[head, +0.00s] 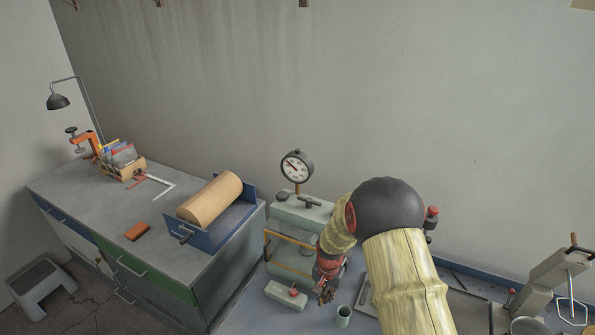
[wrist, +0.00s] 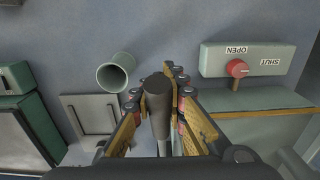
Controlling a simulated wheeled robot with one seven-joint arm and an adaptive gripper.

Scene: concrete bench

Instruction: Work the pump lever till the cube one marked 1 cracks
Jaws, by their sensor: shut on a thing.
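My gripper (wrist: 156,88) is shut on a dark round bar, the pump lever (wrist: 158,108), in the wrist view. The bar stands between the two finger pads, its end pointing up in the picture. In the head view my gripper (head: 327,288) is low in front of the press (head: 290,245), and the lever is hidden there. A valve block (wrist: 215,57) with a red knob (wrist: 237,68) is lettered OPEN and SHUT. I cannot make out the cube marked 1 in either view.
A green-grey cup (wrist: 116,73) stands left of my gripper in the wrist view, close to the fingers. In the head view a grey cabinet (head: 85,185) at left carries a blue tray (head: 222,222) with a tan roll. Another upright device (head: 550,275) stands far right.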

